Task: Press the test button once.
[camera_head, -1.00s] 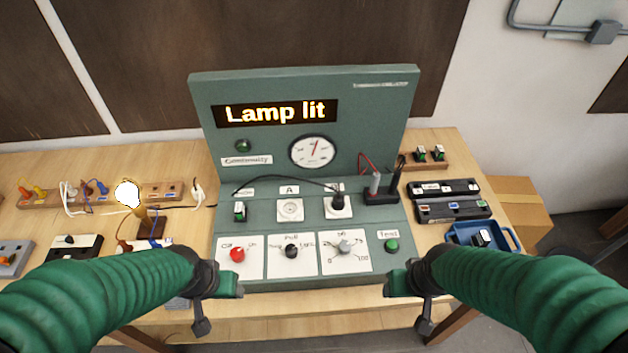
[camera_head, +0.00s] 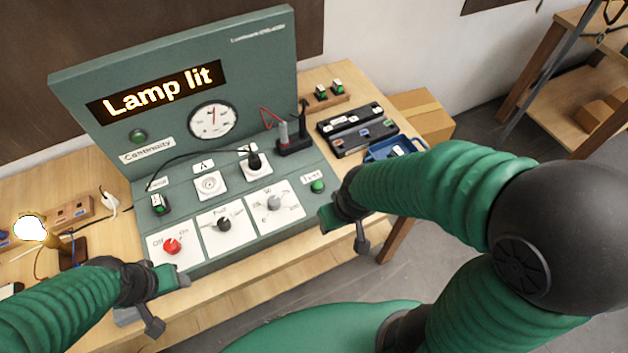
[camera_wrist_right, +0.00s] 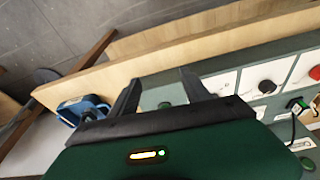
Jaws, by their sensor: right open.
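The green test button (camera_head: 317,186) sits at the right end of the console's sloped front, below a "Test" label. My right gripper (camera_head: 327,217) is just in front of the console edge, close to the button and apart from it. In the right wrist view the right gripper (camera_wrist_right: 158,84) has its two fingers spread and nothing held. A small green spot that looks like the test button (camera_wrist_right: 165,104) shows between the fingers, partly hidden by the gripper body. My left gripper (camera_head: 180,281) is in front of the console's left corner; its jaw gap is not clear.
The console display (camera_head: 160,92) reads "Lamp lit", and a glowing bulb (camera_head: 30,228) stands at left. The red knob (camera_head: 172,246), black knob (camera_head: 224,224) and grey knob (camera_head: 274,203) are left of the button. A blue tray (camera_head: 377,153) lies right of the console.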

